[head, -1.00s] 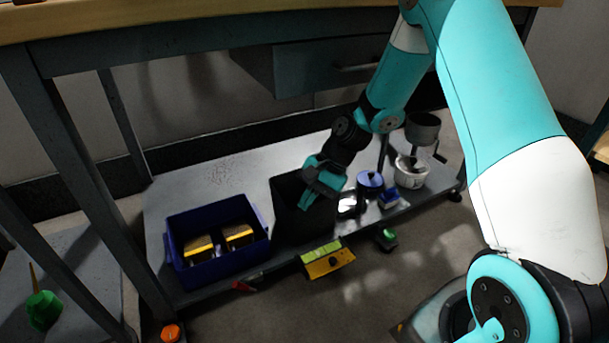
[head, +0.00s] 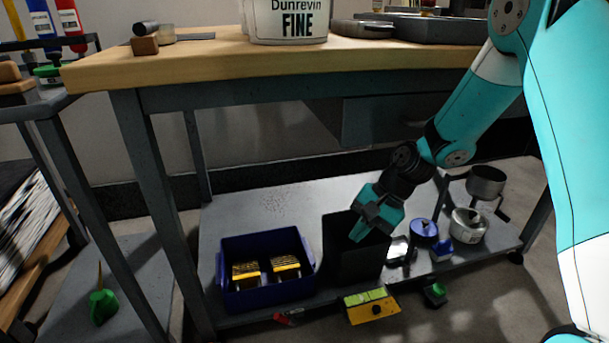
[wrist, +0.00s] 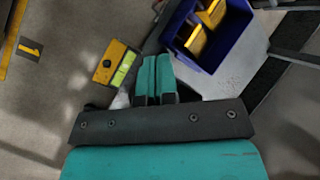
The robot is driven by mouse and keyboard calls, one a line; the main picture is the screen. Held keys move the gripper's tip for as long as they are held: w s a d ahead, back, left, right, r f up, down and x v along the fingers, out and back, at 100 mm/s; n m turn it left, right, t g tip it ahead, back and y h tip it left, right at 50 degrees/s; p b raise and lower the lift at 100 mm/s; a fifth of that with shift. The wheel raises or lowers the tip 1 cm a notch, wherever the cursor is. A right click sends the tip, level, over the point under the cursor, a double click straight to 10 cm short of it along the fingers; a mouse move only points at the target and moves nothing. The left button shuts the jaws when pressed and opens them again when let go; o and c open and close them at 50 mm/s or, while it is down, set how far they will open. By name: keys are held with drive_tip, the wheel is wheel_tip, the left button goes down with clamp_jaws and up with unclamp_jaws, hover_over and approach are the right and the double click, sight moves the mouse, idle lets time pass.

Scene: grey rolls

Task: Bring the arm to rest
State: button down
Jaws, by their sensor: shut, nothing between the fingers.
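My gripper (head: 359,230) is in front of the upper part of a black open bin (head: 349,262) on the lower shelf, under the workbench. Its teal fingers are together and hold nothing. In the wrist view the closed fingers (wrist: 155,76) point toward the yellow level and the blue crate. My arm reaches down from the upper right in the head view. I cannot tell whether the fingertips touch the bin.
A blue crate (head: 266,304) with yellow-black blocks stands left of the bin. A yellow level (head: 372,309) lies at the shelf's front edge. A blue tin (head: 424,231) and white pot (head: 468,226) stand right.

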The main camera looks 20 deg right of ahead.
drive_tip(key=s+a+r+n+h+p, duration=0.1)
drive_tip(key=s+a+r+n+p, duration=0.25)
drive_tip(key=r, duration=0.45)
drive_tip(key=s+a+r+n+p, duration=0.2)
drive_tip(key=s+a+r+n, duration=0.25)
drive_tip(key=r, duration=0.45)
drive_tip(key=s+a+r+n+h+p, duration=0.15)
drive_tip(key=s+r+n+p, duration=0.45)
drive_tip(key=s+r, duration=0.7)
wheel_tip(320, 180, up, 35)
drive_tip(key=s+n+p, duration=0.1)
drive_tip(key=p, duration=3.4)
drive_tip(key=shift+p, duration=0.4)
